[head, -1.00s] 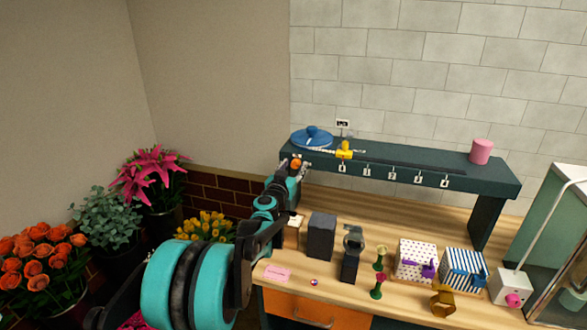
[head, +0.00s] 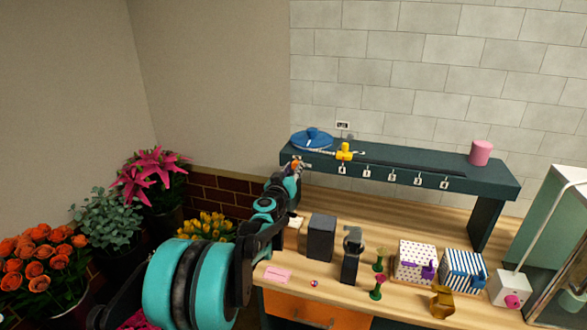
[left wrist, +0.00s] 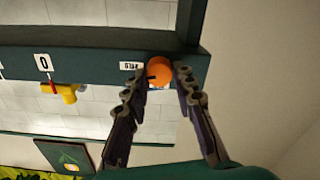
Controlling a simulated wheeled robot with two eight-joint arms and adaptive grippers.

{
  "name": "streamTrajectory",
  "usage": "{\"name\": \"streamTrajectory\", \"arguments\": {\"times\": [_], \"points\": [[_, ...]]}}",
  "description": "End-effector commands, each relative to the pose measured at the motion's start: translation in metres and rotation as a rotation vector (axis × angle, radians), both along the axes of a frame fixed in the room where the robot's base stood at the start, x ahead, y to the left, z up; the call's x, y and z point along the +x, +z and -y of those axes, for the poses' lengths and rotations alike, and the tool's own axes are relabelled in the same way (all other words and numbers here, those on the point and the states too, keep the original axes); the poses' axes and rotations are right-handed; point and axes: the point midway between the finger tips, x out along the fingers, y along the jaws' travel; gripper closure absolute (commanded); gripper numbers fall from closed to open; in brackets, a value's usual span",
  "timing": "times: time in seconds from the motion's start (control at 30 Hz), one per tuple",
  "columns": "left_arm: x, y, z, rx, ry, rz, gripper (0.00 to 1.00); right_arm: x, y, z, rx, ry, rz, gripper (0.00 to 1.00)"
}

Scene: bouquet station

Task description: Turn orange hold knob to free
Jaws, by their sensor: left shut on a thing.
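The orange hold knob (left wrist: 159,71) sits at the end of the dark green shelf's front edge, beside a small white label (left wrist: 129,66) too small to read. My left gripper (left wrist: 161,80) is shut on the knob, one finger on each side of it, in the left wrist view. In the head view the left gripper (head: 296,168) reaches the left end of the shelf (head: 400,172), and only a little of the knob shows there. A dark mark shows on the knob's left side in the wrist view. My right gripper is in neither view.
A yellow slider (head: 344,151) with a chain and a blue lid-like disc (head: 311,138) are on the shelf, with numbered tags along its front. A pink cylinder (head: 481,152) stands at the right. Dark blocks and patterned boxes stand on the table below.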

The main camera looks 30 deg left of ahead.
Motion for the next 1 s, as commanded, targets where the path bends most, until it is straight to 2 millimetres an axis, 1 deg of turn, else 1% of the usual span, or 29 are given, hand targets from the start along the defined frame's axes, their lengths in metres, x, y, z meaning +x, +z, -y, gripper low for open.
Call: {"name": "streamTrajectory", "arguments": {"times": [1.0], "points": [[-0.001, -0.002, -0.002, -0.930, 0.000, 0.223, 1.00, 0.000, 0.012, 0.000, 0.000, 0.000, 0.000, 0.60]]}}
